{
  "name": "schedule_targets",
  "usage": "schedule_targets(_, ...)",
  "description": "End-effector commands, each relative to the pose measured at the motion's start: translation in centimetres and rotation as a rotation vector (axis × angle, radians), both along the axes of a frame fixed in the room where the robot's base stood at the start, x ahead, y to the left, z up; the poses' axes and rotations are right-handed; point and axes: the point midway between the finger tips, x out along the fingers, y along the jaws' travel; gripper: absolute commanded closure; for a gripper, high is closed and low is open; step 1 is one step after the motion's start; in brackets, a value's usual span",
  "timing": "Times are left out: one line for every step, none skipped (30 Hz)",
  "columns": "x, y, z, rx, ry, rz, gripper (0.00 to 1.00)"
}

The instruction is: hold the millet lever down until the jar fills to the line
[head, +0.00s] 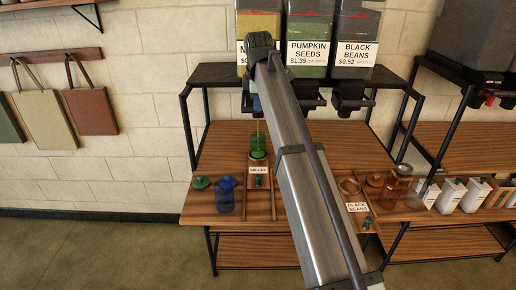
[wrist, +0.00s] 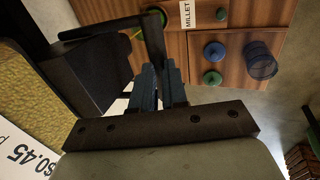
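The millet dispenser (head: 258,28) is the left one of three; in the wrist view its yellow-filled bin (wrist: 38,80) is at the left. My gripper (wrist: 158,82) has its fingers close together at the black millet lever (wrist: 153,42) and appears to touch it; in the head view my arm partly hides this spot. A thin yellow stream falls from the spout into the green glass jar (head: 258,142), which stands upright below, behind the MILLET label. The jar's edge also shows in the wrist view (wrist: 155,14). Its fill line and exact level are too small to tell.
A blue jar (head: 227,194) and a green lid (head: 201,183) stand left of the MILLET label (head: 258,170) on the wooden shelf (head: 215,150). Pumpkin seed (head: 307,50) and black bean (head: 356,50) dispensers are close on the right. An orange jar (head: 397,183) and white containers (head: 450,195) stand further right.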

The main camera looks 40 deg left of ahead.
Motion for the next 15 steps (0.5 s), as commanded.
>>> schedule_targets(0.01, 0.0, -0.1, -0.001, 0.001, 0.0, 0.87)
schedule_targets(0.01, 0.0, -0.16, -0.001, 0.001, 0.0, 0.87)
schedule_targets(0.02, 0.01, -0.24, -0.001, 0.001, 0.0, 0.87)
schedule_targets(0.03, 0.02, -0.32, -0.001, 0.001, 0.0, 0.87)
schedule_targets(0.04, 0.02, -0.41, -0.001, 0.001, 0.0, 0.87)
schedule_targets(0.05, 0.04, -0.54, -0.001, 0.001, 0.0, 0.87)
schedule_targets(0.06, 0.04, -0.63, -0.001, 0.001, 0.0, 0.87)
schedule_targets(0.07, 0.05, -0.73, -0.001, 0.001, 0.0, 0.87)
schedule_targets(0.08, 0.07, -0.81, -0.001, 0.001, 0.0, 0.87)
schedule_targets(0.09, 0.08, -0.85, -0.001, 0.001, 0.0, 0.87)
schedule_targets(0.09, 0.08, -0.88, -0.001, 0.001, 0.0, 0.87)
schedule_targets(0.1, 0.08, -0.88, -0.001, 0.001, 0.0, 0.87)
schedule_targets(0.11, 0.09, -0.88, -0.001, 0.001, 0.0, 0.87)
schedule_targets(0.1, 0.09, -0.87, -0.001, 0.001, 0.0, 0.87)
schedule_targets(0.1, 0.09, -0.86, -0.001, 0.001, 0.0, 0.87)
